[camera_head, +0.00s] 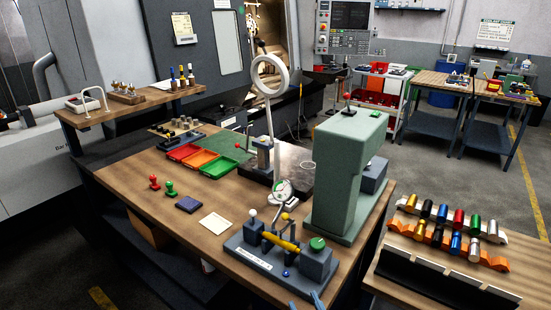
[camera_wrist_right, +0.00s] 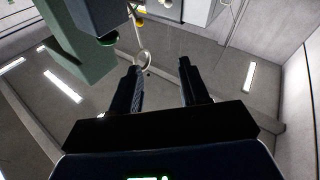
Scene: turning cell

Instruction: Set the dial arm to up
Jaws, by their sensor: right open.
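A round dial (camera_head: 282,188) with a pale and green face stands above the back of a grey bench fixture (camera_head: 258,263) in the head view. Pale links run down from it towards the fixture, and I cannot tell how it is hinged or which way its arm is set. A yellow cylinder (camera_head: 281,241) lies across the fixture, with a small yellow knob (camera_head: 285,216) above it. My right gripper (camera_head: 305,303) shows only its fingertips at the bottom edge, in front of the fixture. In the right wrist view it is open and empty (camera_wrist_right: 161,66). My left gripper is out of sight.
A tall green press (camera_head: 345,175) stands right behind the fixture. A ring lamp (camera_head: 270,76) rises behind the dial. A rack of coloured cylinders (camera_head: 455,232) stands at right.

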